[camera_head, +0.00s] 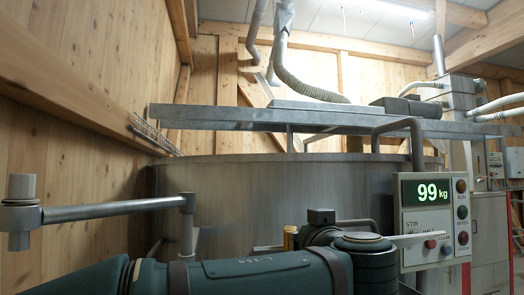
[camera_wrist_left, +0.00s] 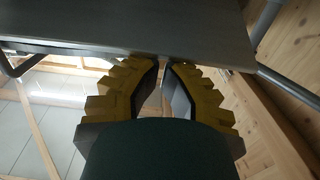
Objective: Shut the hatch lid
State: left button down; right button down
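In the left wrist view a flat grey plate (camera_wrist_left: 110,22) fills the top; it may be the hatch lid, but I cannot be sure. My left gripper (camera_wrist_left: 161,64) has yellow ribbed fingers with dark pads. Its fingertips are close together at the plate's lower edge, with a gap between the pads farther back. I cannot tell whether they touch or grip the plate. In the head view my dark green left arm crosses the bottom, and its gripper is largely hidden. No hatch lid is clearly recognisable there. My right gripper is not in view.
A large steel tank (camera_head: 270,185) stands ahead, with a metal beam (camera_head: 300,118) across its top. A bent grey tube (camera_head: 398,124) rises beside the control panel (camera_head: 427,222), which reads 99 kg. A grey bar (camera_head: 115,209) reaches in at left, near the wooden wall (camera_head: 75,140).

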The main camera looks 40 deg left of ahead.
pick_arm(q)
jog(key=s+d+f, duration=0.1)
jog(key=f, duration=0.7)
jog(key=s+d+f, duration=0.2)
jog(key=f, duration=0.7)
jog(key=shift+d+y, duration=0.15)
jog(key=shift+y, duration=0.15)
jog(key=shift+d, duration=0.1)
jog(key=v, duration=1.1)
jog(key=shift+s+d+f, duration=0.2)
jog(key=shift+s+d, duration=0.05)
jog(key=shift+s, duration=0.1)
